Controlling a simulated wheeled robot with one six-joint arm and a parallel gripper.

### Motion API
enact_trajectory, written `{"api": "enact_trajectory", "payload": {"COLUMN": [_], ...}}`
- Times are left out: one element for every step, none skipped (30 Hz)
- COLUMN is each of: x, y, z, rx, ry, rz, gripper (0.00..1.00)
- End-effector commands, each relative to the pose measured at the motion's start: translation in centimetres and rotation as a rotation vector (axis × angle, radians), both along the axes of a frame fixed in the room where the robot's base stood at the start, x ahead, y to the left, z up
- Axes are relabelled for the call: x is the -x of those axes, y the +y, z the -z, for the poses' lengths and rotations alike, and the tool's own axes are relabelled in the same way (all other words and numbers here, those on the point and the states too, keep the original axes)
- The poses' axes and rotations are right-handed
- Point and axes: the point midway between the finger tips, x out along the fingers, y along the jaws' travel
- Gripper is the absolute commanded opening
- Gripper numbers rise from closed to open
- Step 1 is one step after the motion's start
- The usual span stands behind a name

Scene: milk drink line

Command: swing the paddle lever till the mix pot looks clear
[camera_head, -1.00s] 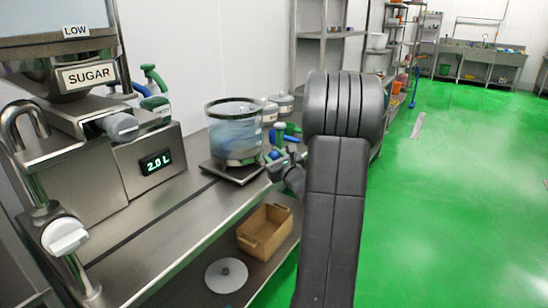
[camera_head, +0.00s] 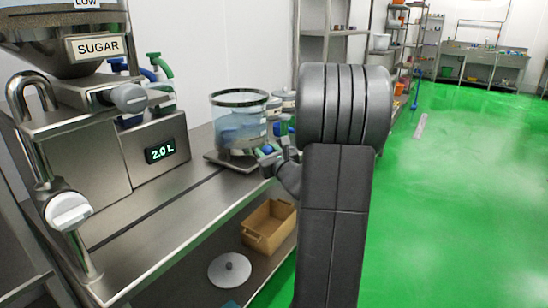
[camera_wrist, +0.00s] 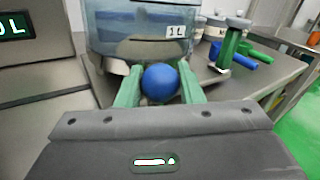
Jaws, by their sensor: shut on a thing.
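The mix pot (camera_head: 238,118) is a clear round vessel with a dark rim, standing on a flat metal base on the bench. Its upper part looks see-through, with a bluish shape lower down. In the wrist view the pot (camera_wrist: 110,30) carries a "1 L" label and looks bluish grey, darker toward the bottom. A round blue knob (camera_wrist: 160,83), apparently the paddle lever's end, sits between the green fingers of my gripper (camera_wrist: 160,90), which is shut on it in front of the pot. The lever's shaft is hidden. In the head view my arm partly hides the gripper.
A sugar hopper (camera_head: 98,46) and a display reading 2.0 L (camera_head: 160,151) stand left of the pot. A green-handled valve (camera_wrist: 230,45) is right of the pot. A brown bin (camera_head: 268,226) and a round lid (camera_head: 229,270) lie on the lower shelf. Green floor is open at right.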

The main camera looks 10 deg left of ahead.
Motion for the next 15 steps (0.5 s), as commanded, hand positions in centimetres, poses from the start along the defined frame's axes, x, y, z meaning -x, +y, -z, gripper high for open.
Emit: {"api": "enact_trajectory", "payload": {"x": [0.6, 0.8, 1.1, 1.3, 1.5, 1.8, 1.9, 2.0, 2.2, 2.3, 2.4, 2.5, 2.6, 2.7, 2.7], "y": [0.6, 0.9, 1.1, 1.3, 1.5, 1.8, 2.0, 2.1, 2.3, 2.5, 2.6, 2.8, 2.9, 3.0, 3.1], "z": [0.4, 0.4, 0.4, 0.4, 0.4, 0.3, 0.3, 0.3, 0.3, 0.2, 0.2, 0.2, 0.2, 0.1, 0.1], "rx": [0.0, 0.0, 0.0, 0.0, 0.0, 0.0, 0.0, 0.0, 0.0, 0.0, 0.001, 0.001, 0.001, 0.0, 0.0], "ry": [-0.003, -0.004, -0.003, -0.003, -0.003, -0.003, -0.003, -0.003, -0.003, -0.003, -0.002, -0.002, -0.002, -0.001, -0.001], "rz": [-0.007, -0.006, -0.005, -0.006, -0.007, -0.006, -0.006, -0.006, -0.005, -0.005, -0.005, -0.005, -0.005, -0.005, -0.005], "gripper": [0.0, 0.0, 0.0, 0.0, 0.0, 0.0, 0.0, 0.0, 0.0, 0.0, 0.0, 0.0, 0.0, 0.0, 0.0]}}
